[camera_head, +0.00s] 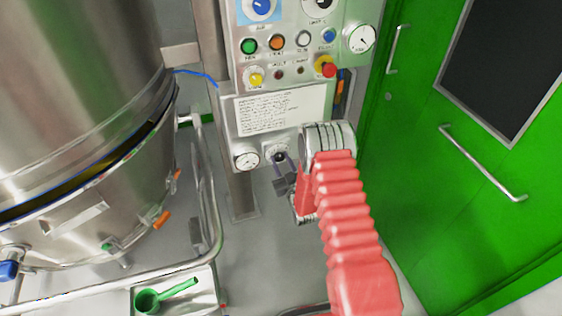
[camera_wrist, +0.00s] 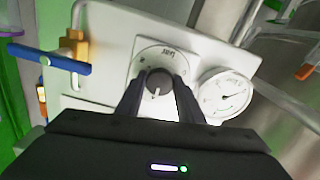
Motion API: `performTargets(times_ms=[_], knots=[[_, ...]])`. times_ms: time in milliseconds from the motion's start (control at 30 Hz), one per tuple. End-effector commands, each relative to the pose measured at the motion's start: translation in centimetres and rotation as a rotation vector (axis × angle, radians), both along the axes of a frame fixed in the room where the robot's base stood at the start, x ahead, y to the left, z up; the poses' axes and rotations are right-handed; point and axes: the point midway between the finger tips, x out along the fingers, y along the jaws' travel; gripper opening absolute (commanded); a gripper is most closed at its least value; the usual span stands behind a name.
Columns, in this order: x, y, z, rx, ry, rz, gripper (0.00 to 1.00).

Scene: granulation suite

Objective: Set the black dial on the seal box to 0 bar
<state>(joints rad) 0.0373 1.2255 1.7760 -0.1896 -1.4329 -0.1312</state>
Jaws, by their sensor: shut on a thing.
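The seal box is a pale panel (camera_wrist: 110,40) that fills the middle of the wrist view. Its black dial (camera_wrist: 158,84) sits on a round white scale plate with small markings I cannot read. The pointer mark on the dial points down in the wrist view. My gripper (camera_wrist: 158,98) is shut on the dial, one finger on each side. In the head view my gripper (camera_head: 284,170) reaches the dial from the lower right, and the dial is partly hidden. A round pressure gauge (camera_wrist: 225,95) is beside the dial; it also shows in the head view (camera_head: 246,159).
A blue-handled valve (camera_wrist: 50,58) with a yellow body is on the other side of the dial. A control panel (camera_head: 285,70) with several buttons is above. A large steel vessel (camera_head: 75,100) stands left, and a green door (camera_head: 440,170) right.

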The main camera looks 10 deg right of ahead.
Motion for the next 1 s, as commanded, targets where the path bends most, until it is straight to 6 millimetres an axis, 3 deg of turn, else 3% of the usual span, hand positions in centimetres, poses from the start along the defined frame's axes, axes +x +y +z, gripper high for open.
performTargets(times_ms=[200, 667, 1000], knots=[[0.00, -0.01, 0.01, 0.000, 0.000, 0.000, 0.12], [0.00, -0.01, 0.02, -0.085, -0.014, 0.000, 0.12], [0.00, 0.00, 0.03, -0.325, -0.050, 0.000, 0.12]])
